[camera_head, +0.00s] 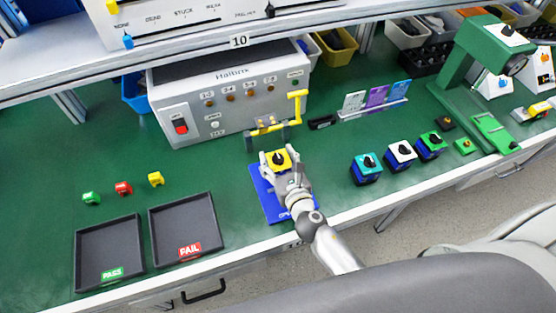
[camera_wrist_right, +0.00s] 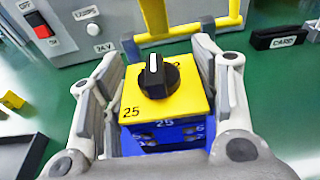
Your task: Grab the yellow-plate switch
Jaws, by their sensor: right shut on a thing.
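The yellow-plate switch (camera_head: 279,161) stands on the blue mat in front of the tester, at the middle of the table in the head view. In the right wrist view the yellow-plate switch (camera_wrist_right: 165,100) shows a black knob, the number 25 and a blue body. My right gripper (camera_head: 278,166) is around it; in the right wrist view the gripper (camera_wrist_right: 160,115) has a finger on each side of the switch, shut on its body. The lower part of the switch is hidden by the gripper base. My left gripper is not in view.
The blue mat (camera_head: 268,201) lies under the gripper. The grey tester box (camera_head: 230,91) with a yellow lever (camera_head: 298,107) stands just behind. Teal, white and green switches (camera_head: 366,168) stand to the right. Dark PASS (camera_head: 108,233) and FAIL (camera_head: 184,213) trays lie at the left.

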